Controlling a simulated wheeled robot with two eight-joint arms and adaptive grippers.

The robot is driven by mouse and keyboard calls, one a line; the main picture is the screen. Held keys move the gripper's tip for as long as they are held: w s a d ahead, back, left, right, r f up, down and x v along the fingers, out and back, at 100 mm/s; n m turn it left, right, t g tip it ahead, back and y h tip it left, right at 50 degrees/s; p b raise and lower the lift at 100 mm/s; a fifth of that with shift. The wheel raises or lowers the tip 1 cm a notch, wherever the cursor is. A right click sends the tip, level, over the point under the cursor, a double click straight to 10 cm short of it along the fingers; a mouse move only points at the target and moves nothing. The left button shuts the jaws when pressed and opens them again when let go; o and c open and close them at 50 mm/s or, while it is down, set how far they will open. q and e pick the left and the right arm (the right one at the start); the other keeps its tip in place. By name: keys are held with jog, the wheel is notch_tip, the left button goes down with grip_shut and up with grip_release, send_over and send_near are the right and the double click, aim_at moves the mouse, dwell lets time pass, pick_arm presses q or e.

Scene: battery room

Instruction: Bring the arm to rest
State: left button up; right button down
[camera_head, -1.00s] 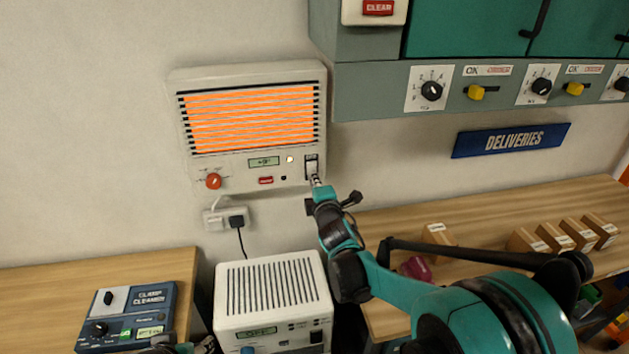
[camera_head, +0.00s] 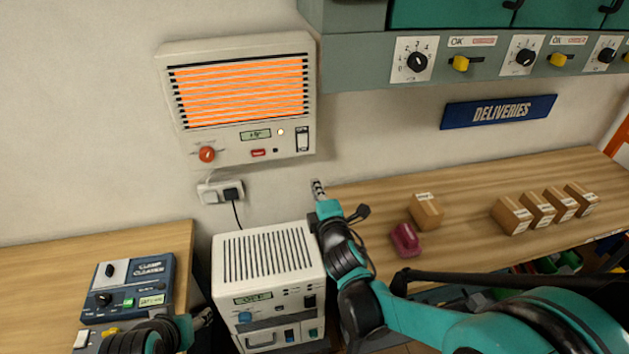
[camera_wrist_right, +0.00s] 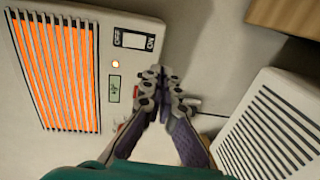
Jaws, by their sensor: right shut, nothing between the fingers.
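My right gripper (camera_head: 318,187) is shut and empty, at the end of my teal right arm. In the head view it is below and right of the wall heater (camera_head: 185,150), apart from it. The right wrist view shows its closed fingers (camera_wrist_right: 158,76), with the heater (camera_wrist_right: 112,30) to the left and its rocker switch (camera_wrist_right: 133,40) near the fingertips in the picture. The heater's slats glow orange and a small lamp (camera_head: 281,132) is lit. My left gripper (camera_head: 202,318) is partly in view at the lower left, its fingers too unclear to read.
A white vented unit (camera_head: 268,252) stands below my right gripper. The clamp cleaner (camera_head: 128,285) is on the left bench. The right bench holds a pink object (camera_head: 405,240) and several cardboard boxes (camera_head: 512,215).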

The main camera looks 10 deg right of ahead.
jog(key=shift+s, duration=0.1)
dwell(0.3)
jog(key=s+d+f+m+g, duration=0.1)
jog(key=s+f+m+g, duration=0.2)
jog(key=s+m, duration=0.3)
jog(key=s+d+f+m+g, duration=0.1)
jog(key=s+f+m+g, duration=0.2)
jog(key=s+m, duration=0.3)
jog(key=s+d+f+m+g+b, duration=0.1)
jog(key=s+m, duration=0.5)
jog(key=s, duration=0.6)
jog(key=f+g, duration=0.1)
jog(key=g, duration=0.1)
jog(key=shift+f+g, duration=0.3)
jog(key=shift+f, duration=0.1)
